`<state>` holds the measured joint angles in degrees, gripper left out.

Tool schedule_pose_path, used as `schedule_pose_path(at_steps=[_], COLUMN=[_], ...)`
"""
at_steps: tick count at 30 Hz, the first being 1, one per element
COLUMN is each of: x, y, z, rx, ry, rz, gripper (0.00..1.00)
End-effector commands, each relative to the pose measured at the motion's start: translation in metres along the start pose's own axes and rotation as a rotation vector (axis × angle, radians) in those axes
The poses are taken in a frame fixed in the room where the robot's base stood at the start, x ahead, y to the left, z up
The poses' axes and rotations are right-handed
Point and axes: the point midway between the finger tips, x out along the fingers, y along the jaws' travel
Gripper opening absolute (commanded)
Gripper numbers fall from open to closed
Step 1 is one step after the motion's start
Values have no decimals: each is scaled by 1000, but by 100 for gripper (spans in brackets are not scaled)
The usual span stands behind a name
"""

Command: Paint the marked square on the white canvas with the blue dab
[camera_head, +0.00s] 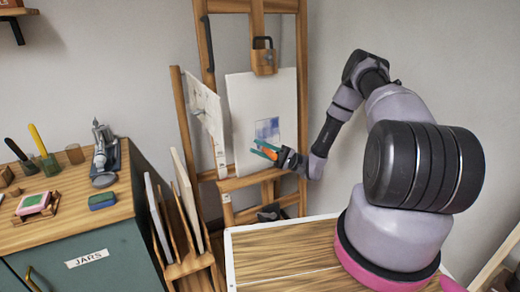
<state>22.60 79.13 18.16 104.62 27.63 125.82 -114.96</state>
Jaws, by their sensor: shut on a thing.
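The white canvas (248,98) stands upright on the wooden easel (302,60). A blue painted patch (267,128) shows on its lower right part; I cannot make out the square's outline apart from the paint. My gripper (264,151) is just below this patch, at the canvas's lower right. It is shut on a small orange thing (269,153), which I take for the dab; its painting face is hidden. I cannot tell whether it touches the canvas.
A second sheet (205,105) leans at the easel's left. A rack with boards (186,200) stands below it. The green cabinet (95,255) at left carries a blue sponge-like block (102,201), a pink pad (33,203) and a metal tool (103,148).

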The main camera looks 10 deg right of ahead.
Motion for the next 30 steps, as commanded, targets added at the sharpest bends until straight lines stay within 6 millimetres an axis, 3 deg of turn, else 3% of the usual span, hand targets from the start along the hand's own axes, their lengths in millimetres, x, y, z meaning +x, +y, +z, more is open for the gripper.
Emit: schedule_pose_path(at_steps=[30], x=[2], y=[0], z=[-8], rx=[-1], ry=[0], rz=[0], gripper=[0])
